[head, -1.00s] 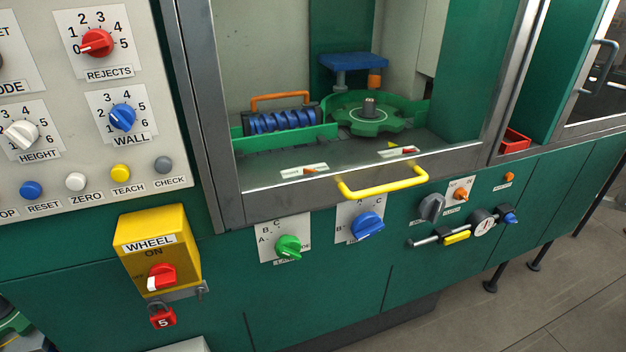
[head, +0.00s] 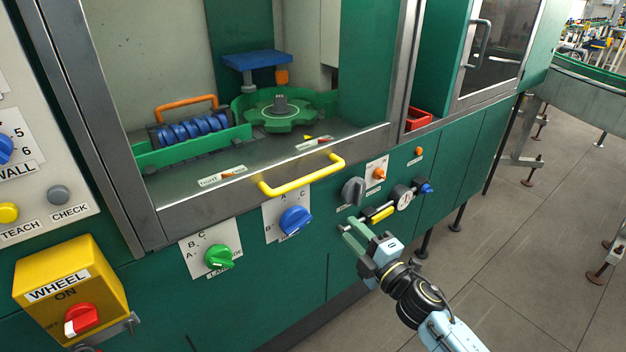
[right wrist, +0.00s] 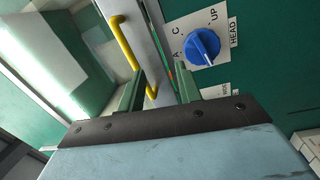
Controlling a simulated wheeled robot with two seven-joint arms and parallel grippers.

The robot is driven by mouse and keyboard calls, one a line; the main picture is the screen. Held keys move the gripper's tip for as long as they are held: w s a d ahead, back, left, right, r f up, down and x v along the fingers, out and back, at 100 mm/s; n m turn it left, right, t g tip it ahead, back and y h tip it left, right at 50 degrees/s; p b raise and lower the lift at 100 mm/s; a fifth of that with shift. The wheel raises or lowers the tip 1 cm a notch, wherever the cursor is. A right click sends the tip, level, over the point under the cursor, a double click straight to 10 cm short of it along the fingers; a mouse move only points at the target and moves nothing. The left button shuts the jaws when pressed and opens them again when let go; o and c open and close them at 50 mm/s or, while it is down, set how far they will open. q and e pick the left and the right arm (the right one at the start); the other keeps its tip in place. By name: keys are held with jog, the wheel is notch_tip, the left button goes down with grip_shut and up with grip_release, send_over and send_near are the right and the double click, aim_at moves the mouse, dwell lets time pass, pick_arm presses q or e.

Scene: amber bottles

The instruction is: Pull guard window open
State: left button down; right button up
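The guard window is a clear pane in a grey metal frame (head: 225,205), its lower rail down at the machine's front edge. A yellow bar handle (head: 302,178) is fixed to that rail; it also shows in the right wrist view (right wrist: 124,45). My right gripper (head: 350,234) is below and right of the handle in the head view, apart from it. In the right wrist view its two green fingers (right wrist: 160,82) are spread with nothing gripped between them; the handle shows beyond the left finger. My left gripper is not in view.
Below the rail, a green knob (head: 218,257), a blue knob (head: 296,220) and a grey knob (head: 353,191) stick out. A yellow WHEEL box (head: 70,285) juts out at lower left. Open floor lies to the right.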

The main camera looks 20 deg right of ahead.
aim_at(315, 179)
notch_tip(315, 179, up, 6)
jog(key=a+n+y, duration=0.1)
jog(key=n+y, duration=0.1)
jog(key=shift+t, duration=0.4)
jog(key=x, duration=1.3)
jog(key=shift+w+f, duration=0.2)
jog(key=shift+f, duration=0.05)
jog(key=shift+c, duration=0.3)
grip_shut()
